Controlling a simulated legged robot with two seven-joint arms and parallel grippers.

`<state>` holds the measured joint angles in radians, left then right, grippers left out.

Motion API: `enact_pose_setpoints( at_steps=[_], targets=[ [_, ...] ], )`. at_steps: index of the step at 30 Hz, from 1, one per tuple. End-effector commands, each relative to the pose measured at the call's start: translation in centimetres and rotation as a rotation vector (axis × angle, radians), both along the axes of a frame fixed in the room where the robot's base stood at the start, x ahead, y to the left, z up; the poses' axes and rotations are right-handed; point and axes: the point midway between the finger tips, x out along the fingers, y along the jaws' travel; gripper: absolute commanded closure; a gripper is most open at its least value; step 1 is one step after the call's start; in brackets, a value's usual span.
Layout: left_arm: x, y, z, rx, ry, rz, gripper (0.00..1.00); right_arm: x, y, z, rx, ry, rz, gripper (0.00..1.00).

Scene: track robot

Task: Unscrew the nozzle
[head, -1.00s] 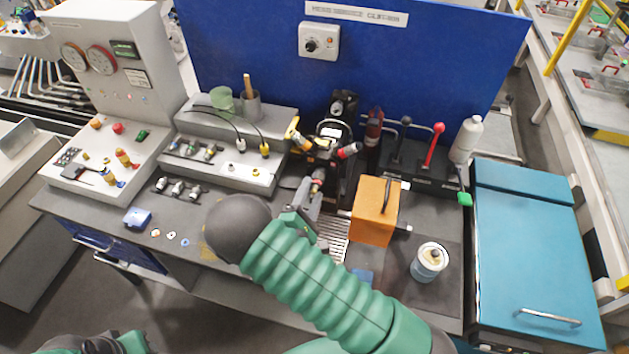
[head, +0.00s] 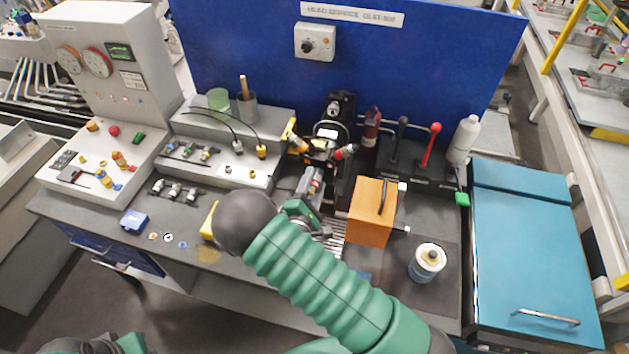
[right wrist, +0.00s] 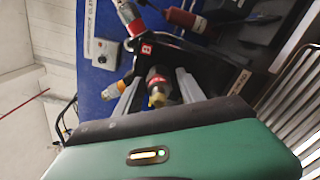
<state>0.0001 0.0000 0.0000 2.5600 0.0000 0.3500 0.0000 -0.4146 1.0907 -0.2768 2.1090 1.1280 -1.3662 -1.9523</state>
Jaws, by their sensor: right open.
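A dark nozzle-like part with a red band and a yellow tip (right wrist: 158,88) shows in the right wrist view, between the two grey fingers of my right gripper (right wrist: 157,84). The fingers are apart, with a gap visible on each side of it. In the head view my right gripper (head: 310,183) is in front of the black stand (head: 338,112), partly hidden by my green arm. The stand carries a yellow-tipped part (head: 297,142) on the left and a red-tipped part (head: 345,152) on the right. My left gripper does not show.
An orange box (head: 371,212) stands close to the right of my right gripper. A round can (head: 427,262) is further right, beside a teal cabinet (head: 525,250). A grey tool block (head: 225,172) is on the left. A blue panel (head: 430,75) closes the back.

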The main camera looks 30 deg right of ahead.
Motion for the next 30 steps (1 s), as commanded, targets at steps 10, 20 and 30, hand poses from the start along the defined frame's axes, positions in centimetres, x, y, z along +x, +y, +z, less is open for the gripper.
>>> enact_pose_setpoints(
  at_steps=[10, 20, 30],
  targets=[
    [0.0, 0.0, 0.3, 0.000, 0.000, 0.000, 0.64, -0.8, 0.6, 0.0, 0.000, 0.000, -0.001, 0.54],
    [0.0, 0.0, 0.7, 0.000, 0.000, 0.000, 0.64, -0.7, 0.9, 0.2, 0.000, 0.000, 0.001, 0.54],
    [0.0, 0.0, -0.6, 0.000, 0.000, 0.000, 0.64, -0.8, 0.8, -0.2, 0.162, -0.191, -0.002, 0.54]
  ],
)
